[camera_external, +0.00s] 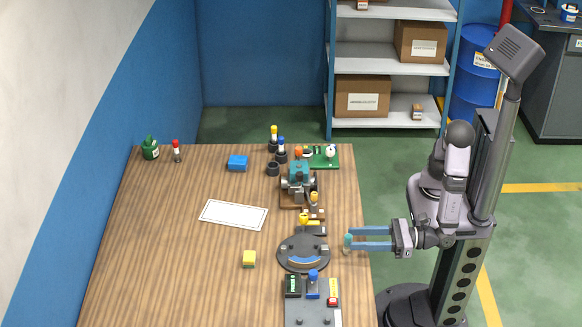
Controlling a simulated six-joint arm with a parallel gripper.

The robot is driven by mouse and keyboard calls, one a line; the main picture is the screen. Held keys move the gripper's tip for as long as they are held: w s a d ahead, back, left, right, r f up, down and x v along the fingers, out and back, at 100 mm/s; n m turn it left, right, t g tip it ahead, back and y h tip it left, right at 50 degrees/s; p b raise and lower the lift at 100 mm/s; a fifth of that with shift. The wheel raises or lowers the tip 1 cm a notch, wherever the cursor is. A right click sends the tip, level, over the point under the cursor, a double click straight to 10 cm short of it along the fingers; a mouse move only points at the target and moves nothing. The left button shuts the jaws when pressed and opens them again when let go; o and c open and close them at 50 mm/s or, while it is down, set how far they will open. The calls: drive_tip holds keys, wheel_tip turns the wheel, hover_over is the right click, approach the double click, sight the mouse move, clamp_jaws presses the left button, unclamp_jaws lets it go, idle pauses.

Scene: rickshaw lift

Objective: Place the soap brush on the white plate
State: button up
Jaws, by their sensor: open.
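The white plate (233,214) is a flat white rectangle with a dark outline, lying bare on the left-middle of the wooden table. My gripper (352,239) is at the table's right edge, with its two blue fingers apart and pointing left. A small teal upright piece (347,244) shows at the fingertips. I cannot tell if it is a separate object or part of a finger. I cannot pick out the soap brush with certainty at this size. My gripper is well to the right of the plate.
A round dark fixture (303,265) stands between my gripper and the plate. A teal machine (299,180) stands behind it and a grey control panel (313,313) in front.

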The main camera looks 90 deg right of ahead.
drive_tip(key=shift+w, duration=0.1)
drive_tip(key=w+n+y+p, duration=0.1)
drive_tip(key=w+y+p, duration=0.1)
drive_tip(key=shift+d+r+n+y, duration=0.1)
drive_tip(key=shift+r+n+y, duration=0.2)
drive_tip(key=shift+r+n, duration=0.1)
drive_tip(key=shift+w+f+n+y+p, duration=0.1)
drive_tip(key=shift+f+n+y+p, duration=0.15)
drive_tip(key=shift+y, duration=0.3)
drive_tip(key=shift+w+n+y+p, duration=0.15)
drive_tip(key=shift+n+y, duration=0.2)
drive_tip(key=shift+y, duration=0.2)
drive_tip(key=shift+f+n+g+y, duration=0.3)
drive_tip(key=shift+g+y, duration=0.1)
drive_tip(key=shift+p+x, duration=0.55)
drive_tip(key=shift+x, duration=1.95)
drive_tip(key=shift+s, duration=0.1)
clamp_jaws()
